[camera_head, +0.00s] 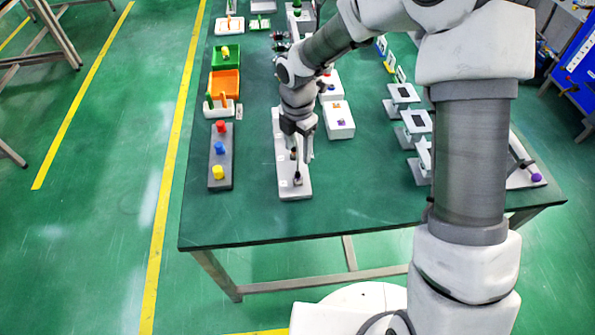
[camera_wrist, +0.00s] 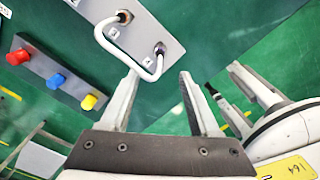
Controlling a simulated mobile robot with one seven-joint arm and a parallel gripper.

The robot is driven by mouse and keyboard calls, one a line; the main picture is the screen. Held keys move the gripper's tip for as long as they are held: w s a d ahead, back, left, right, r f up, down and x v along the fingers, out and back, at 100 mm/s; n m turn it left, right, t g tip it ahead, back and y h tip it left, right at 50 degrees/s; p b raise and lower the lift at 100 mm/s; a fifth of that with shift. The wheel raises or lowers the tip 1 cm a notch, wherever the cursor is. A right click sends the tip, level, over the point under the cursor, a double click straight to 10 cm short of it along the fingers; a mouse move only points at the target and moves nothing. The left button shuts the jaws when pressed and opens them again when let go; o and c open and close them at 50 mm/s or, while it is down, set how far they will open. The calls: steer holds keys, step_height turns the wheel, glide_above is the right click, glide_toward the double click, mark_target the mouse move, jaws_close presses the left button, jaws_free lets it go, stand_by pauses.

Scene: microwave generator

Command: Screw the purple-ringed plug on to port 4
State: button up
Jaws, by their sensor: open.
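A pale plate (camera_head: 297,191) lies on the green table in the head view, and its end also shows in the wrist view (camera_wrist: 186,50). A white bent cable (camera_wrist: 112,47) arches over it, with one end at a port with a brownish ring (camera_wrist: 124,17) and the other at a port with a dark, purplish ring (camera_wrist: 160,49). Ring colours and port numbers are too small to tell surely. My gripper (camera_wrist: 158,73) is open and empty. In the wrist view its fingertips are by the cable's bend; contact cannot be told. In the head view my gripper (camera_head: 298,157) is over the plate.
A dark block with red, blue and yellow knobs (camera_head: 220,149) stands left of the plate. A white box (camera_head: 339,125) stands to the right, with several white stands (camera_head: 418,122) farther right. The table's front (camera_head: 300,225) is clear.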

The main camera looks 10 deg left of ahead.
mark_target(298, 171)
step_height(298, 171, down, 10)
steer(key=shift+f, duration=0.1)
stand_by(0.4)
jaws_close()
